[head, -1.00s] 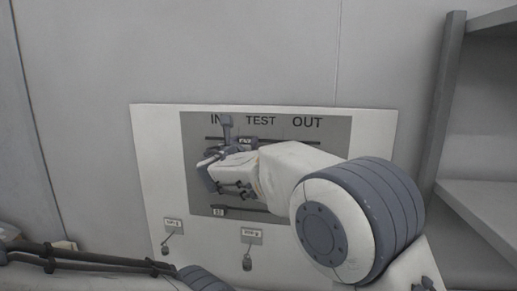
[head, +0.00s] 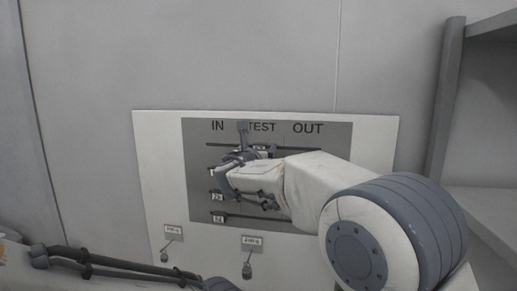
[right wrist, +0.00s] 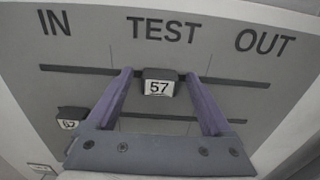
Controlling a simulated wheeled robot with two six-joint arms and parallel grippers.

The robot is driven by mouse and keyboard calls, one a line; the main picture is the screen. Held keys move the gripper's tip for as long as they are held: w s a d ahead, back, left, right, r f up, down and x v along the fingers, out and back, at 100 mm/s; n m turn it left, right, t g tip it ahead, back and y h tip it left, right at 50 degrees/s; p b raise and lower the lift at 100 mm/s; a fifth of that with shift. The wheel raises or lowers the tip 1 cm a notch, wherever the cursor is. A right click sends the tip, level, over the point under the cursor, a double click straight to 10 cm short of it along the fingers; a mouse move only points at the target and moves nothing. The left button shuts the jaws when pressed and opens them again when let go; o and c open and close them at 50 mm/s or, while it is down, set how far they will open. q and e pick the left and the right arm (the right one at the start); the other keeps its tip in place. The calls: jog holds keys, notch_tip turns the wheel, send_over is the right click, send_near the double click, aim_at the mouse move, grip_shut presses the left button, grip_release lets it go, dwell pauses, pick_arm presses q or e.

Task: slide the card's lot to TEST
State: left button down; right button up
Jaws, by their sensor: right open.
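A grey board (head: 320,215) carries the words IN, TEST and OUT above horizontal dark slots. A dark slider with a white tag reading 57 (right wrist: 158,88) sits on the top slot under TEST in the right wrist view. My right gripper (head: 247,153) is at the board, and its two fingers stand either side of that slider (right wrist: 158,76), open with a gap on both sides. More numbered tags show at the left ends of lower slots, one at the middle left (head: 217,197) and one at the bottom (head: 219,219). I cannot identify the card. My left gripper is out of view.
Two small white labels, one at left (head: 173,230) and one at centre (head: 251,242), with dark knobs below, sit on the pale panel (head: 160,165) under the board. A shelf unit (head: 480,130) stands at the right. My left arm lies across the lower left.

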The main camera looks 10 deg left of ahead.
jog(key=s+b, duration=0.4)
jog(key=s, duration=0.6)
jog(key=shift+s+a, duration=0.15)
jog(key=shift+a, duration=0.25)
jog(key=s+d+f+m+g+h, duration=0.1)
jog(key=s+d+f+m+g, duration=0.45)
jog(key=f, duration=0.45)
jog(key=s+d+f+m+g, duration=0.4)
jog(key=s+d+f+m, duration=0.25)
jog(key=f, duration=0.25)
jog(key=s+f+m+g+y, duration=0.1)
jog(key=s+f+m+g, duration=0.1)
jog(key=s+f+m, duration=0.2)
jog(key=s+d+f+m+g+y, duration=0.1)
jog(key=s+f+m+g, duration=0.2)
jog(key=s, duration=0.8)
jog(key=s+d+f+m+g+y, duration=0.1)
jog(key=s+f+m+g, duration=0.2)
jog(key=s+f+m, duration=0.3)
jog(key=shift+s+f+m, duration=0.25)
jog(key=shift+s+m, duration=1)
jog(key=shift+m, duration=0.25)
